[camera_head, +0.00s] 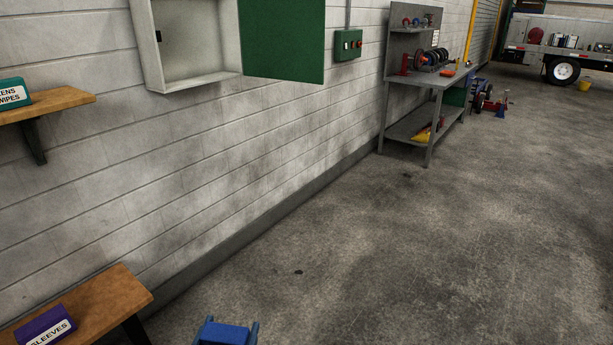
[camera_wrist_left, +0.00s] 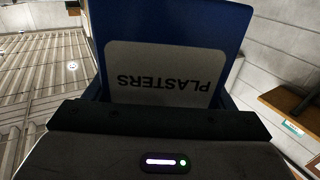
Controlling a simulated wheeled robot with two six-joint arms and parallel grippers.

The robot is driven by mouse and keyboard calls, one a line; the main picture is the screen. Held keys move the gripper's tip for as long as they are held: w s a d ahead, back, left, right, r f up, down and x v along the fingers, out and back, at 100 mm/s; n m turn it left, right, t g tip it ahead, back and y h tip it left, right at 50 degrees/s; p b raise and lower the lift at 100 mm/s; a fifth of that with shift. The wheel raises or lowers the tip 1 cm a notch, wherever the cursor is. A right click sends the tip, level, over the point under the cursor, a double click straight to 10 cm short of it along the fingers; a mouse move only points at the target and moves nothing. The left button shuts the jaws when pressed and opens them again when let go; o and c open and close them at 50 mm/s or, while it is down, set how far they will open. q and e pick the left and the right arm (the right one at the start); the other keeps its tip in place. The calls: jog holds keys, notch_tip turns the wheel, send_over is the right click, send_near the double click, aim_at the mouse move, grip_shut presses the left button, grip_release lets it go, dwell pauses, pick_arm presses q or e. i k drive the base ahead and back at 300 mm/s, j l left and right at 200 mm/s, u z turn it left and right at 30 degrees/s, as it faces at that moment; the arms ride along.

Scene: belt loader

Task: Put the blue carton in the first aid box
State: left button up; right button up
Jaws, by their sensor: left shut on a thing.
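The blue carton (camera_head: 225,334) shows at the bottom edge of the head view, mostly cut off. In the left wrist view the carton (camera_wrist_left: 165,30) fills the upper middle, its white "PLASTERS" label upside down. My left gripper (camera_head: 227,326) is shut on the carton, with a finger on each side of it. The first aid box appears to be the white wall cabinet (camera_head: 153,50) at the top left, cut off above. Its green door (camera_head: 281,40) stands open to the right. The carton is apart from the box, well below it in the picture. My right gripper is not in view.
A wooden shelf (camera_head: 62,101) with a teal wipes carton (camera_head: 12,94) juts from the wall at left. A lower shelf (camera_head: 105,302) holds a purple sleeves carton (camera_head: 45,326). A green switch box (camera_head: 348,45) and grey workbench (camera_head: 412,82) stand farther right.

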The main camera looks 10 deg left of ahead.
aim_at(180, 83)
jog(key=i, duration=0.95)
jog(key=i+j+z, duration=0.15)
jog(key=i, duration=0.75)
jog(key=i+l+u, duration=0.15)
jog(key=i, duration=0.3)
jog(key=i+l+u, duration=0.2)
jog(key=i, duration=0.3)
jog(key=i+l+u, duration=0.15)
jog(key=i, duration=0.3)
